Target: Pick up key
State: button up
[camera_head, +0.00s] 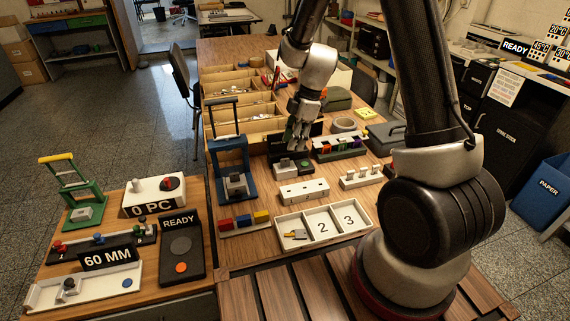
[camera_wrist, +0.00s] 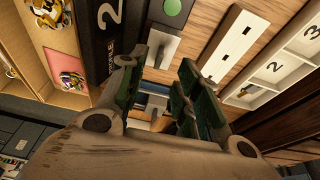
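My gripper (camera_head: 298,138) hangs fingers-down over the black device at the middle of the table. In the wrist view its two dark green finger pads (camera_wrist: 160,92) are apart, with nothing seen held between them. I cannot surely make out a key. A small grey and yellow item, possibly a key, (camera_head: 297,235) lies in the first compartment of the white numbered tray (camera_head: 336,237), well nearer to me than the gripper. A white block with small slots (camera_head: 304,191) lies between tray and gripper; it also shows in the wrist view (camera_wrist: 232,47).
The black device (camera_head: 278,177) with a green button sits below my gripper. A blue press (camera_head: 230,170) stands to its left. Wooden bins (camera_head: 215,125) with small items lie behind. A rack of coloured pieces (camera_head: 340,147) is at the right. Bare wood surrounds the white block.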

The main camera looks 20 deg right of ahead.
aim_at(285, 166)
jog(key=x, duration=0.7)
jog(key=shift+a, duration=0.35)
grip_shut()
